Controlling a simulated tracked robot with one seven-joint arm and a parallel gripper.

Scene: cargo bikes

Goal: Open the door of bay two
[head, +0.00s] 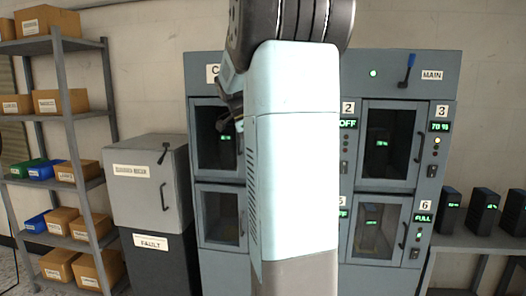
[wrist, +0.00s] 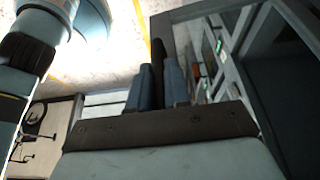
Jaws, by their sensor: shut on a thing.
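The grey cabinet (head: 410,92) has numbered bays with dark-windowed doors. The bay two label (head: 348,107) and its green OFF display (head: 347,123) show just right of my arm in the head view. My arm hides most of the bay two door, so I cannot tell there how far it is open. My gripper (head: 230,108) is partly visible left of the arm, in front of the upper left bay. In the wrist view, my gripper (wrist: 154,88) is shut on a dark upright bar (wrist: 157,58), which looks like a door handle. A grey frame (wrist: 180,28) stands beside it.
The bay three door (head: 391,145) and bay six door (head: 379,228) are shut at right. A grey box marked FAULT below (head: 150,185) stands left of the cabinet. A parcel shelf (head: 60,113) is far left; dark battery-like units (head: 483,212) stand at right.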

